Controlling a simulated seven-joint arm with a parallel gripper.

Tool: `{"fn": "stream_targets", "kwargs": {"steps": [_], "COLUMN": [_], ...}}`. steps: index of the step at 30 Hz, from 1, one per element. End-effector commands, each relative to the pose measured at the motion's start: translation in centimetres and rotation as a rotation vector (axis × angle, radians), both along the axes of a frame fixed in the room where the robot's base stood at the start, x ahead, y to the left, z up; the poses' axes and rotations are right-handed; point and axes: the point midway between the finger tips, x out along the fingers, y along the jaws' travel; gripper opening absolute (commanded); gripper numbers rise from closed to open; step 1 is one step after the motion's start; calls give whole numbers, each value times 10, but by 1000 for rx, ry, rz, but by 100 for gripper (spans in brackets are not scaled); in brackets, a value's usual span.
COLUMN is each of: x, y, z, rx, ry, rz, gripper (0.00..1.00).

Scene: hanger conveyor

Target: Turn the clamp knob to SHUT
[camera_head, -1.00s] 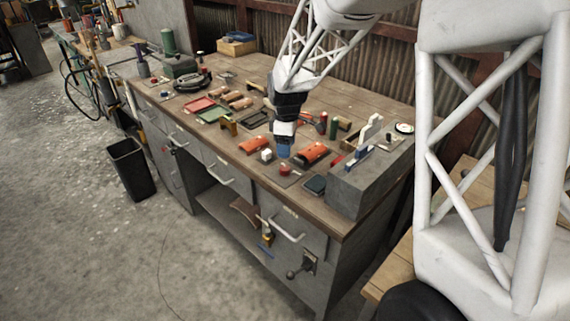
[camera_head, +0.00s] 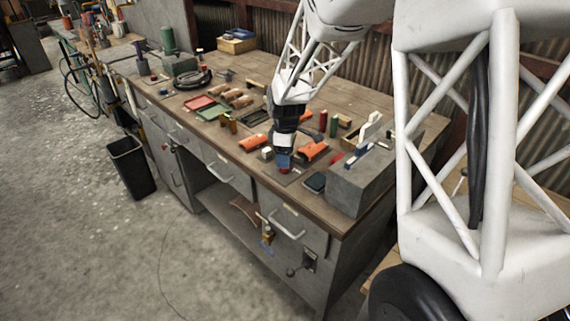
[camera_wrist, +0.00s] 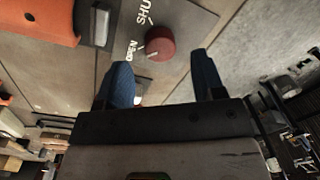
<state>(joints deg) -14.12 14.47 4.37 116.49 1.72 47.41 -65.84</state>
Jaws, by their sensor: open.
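The clamp knob (camera_wrist: 160,43) is a round red knob on a grey plate (camera_wrist: 190,18) lettered SHUT and OPEN. A pale mark on its rim appears to face the OPEN lettering. In the head view the knob (camera_head: 285,170) sits near the bench's front edge, partly hidden by my gripper (camera_head: 283,160), which is just above it. In the wrist view my gripper (camera_wrist: 164,80) is open, with its two blue fingers apart and nothing between them. The knob shows beyond the fingertips; I cannot tell whether they touch it.
An orange block (camera_wrist: 42,20) with a grey end piece (camera_wrist: 101,25) lies left of the knob in the wrist view. In the head view, a grey box (camera_head: 358,185) stands right of the knob and a dark tray (camera_head: 315,182) lies between. Several tools crowd the wooden bench (camera_head: 350,100).

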Motion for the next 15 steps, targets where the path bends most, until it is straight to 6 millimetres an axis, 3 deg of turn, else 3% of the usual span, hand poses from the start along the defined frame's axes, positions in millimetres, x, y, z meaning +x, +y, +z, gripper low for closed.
{"fn": "stream_targets", "kwargs": {"steps": [7,15], "x": [-1,-2], "y": [0,0], "z": [-27,-36], "rx": [0,0], "ry": [0,-1], "rz": [0,0], "gripper": [63,63]}}
